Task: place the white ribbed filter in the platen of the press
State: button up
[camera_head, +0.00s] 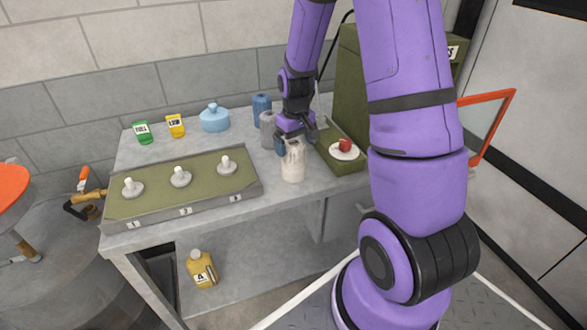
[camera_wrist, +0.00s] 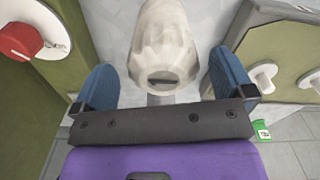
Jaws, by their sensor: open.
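The white ribbed filter (camera_head: 293,162) stands upright near the front edge of the grey bench. In the wrist view the white filter (camera_wrist: 165,42) lies between my two blue fingers, with a visible gap on each side. My gripper (camera_head: 296,139) is open around or just above the filter's top; it also shows in the wrist view (camera_wrist: 164,72). The olive-green press (camera_head: 350,85) is to the right, partly hidden by my arm.
A grey ribbed cylinder (camera_head: 267,126) and a blue one (camera_head: 261,103) stand just behind. A green tray (camera_head: 150,204) with three white-topped posts fills the bench's left front.

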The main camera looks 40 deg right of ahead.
aim_at(293, 168)
jog(key=shift+w+a+f, duration=0.1)
jog(key=shift+w+f, duration=0.05)
jog(key=shift+f, duration=2)
jog(key=c, duration=1.4)
jog(key=shift+r, duration=0.15)
